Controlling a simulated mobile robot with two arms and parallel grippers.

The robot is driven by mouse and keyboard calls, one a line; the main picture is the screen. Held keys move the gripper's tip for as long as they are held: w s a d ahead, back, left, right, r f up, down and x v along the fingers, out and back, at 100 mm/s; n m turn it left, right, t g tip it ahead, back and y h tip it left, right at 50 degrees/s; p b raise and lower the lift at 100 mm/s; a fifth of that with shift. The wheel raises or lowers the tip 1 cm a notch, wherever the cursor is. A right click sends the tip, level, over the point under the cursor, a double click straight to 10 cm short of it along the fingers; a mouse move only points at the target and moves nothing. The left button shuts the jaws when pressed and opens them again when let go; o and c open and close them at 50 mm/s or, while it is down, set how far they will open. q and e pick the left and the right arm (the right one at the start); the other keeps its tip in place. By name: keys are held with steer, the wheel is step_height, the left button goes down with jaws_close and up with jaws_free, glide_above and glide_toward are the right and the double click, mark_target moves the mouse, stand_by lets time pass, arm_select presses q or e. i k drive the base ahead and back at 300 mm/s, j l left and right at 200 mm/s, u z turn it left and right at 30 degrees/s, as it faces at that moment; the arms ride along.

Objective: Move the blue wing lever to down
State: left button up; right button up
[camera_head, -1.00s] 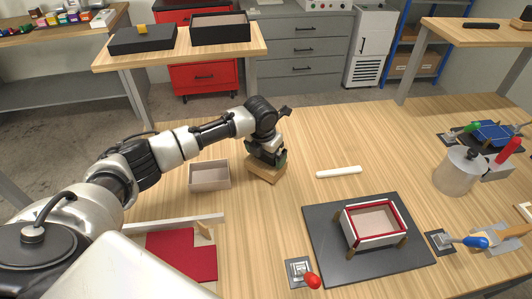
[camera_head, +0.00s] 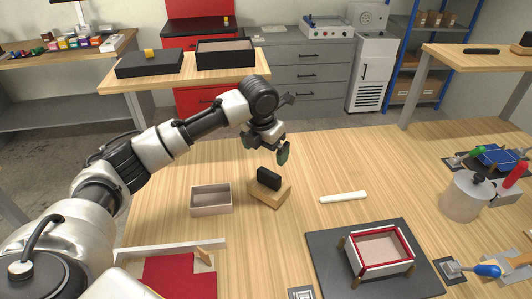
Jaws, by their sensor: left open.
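The blue-knobbed lever (camera_head: 487,270) is at the lower right of the head view. Its handle lies low and points right from a small dark-framed base plate (camera_head: 450,271). My left gripper (camera_head: 266,150) is open and empty, in the air above a wooden block (camera_head: 270,194) with a black piece (camera_head: 268,179) standing on it. The gripper is far to the left of the blue lever and not touching it. My right gripper does not show.
A dark mat (camera_head: 335,279) with a red-rimmed white box (camera_head: 381,251) lies left of the blue lever. A steel pot (camera_head: 464,197), a green-knobbed lever (camera_head: 477,151) and a red handle (camera_head: 516,174) stand behind it. A white rod (camera_head: 343,197) and an open box (camera_head: 211,199) lie on the table.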

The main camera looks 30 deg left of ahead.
mark_target(493, 271)
steer(key=k+l, duration=0.45)
steer(key=k, duration=0.15)
steer(key=k+l, duration=0.45)
steer(key=k, duration=0.15)
steer(key=k+l, duration=0.45)
steer(key=k, duration=0.15)
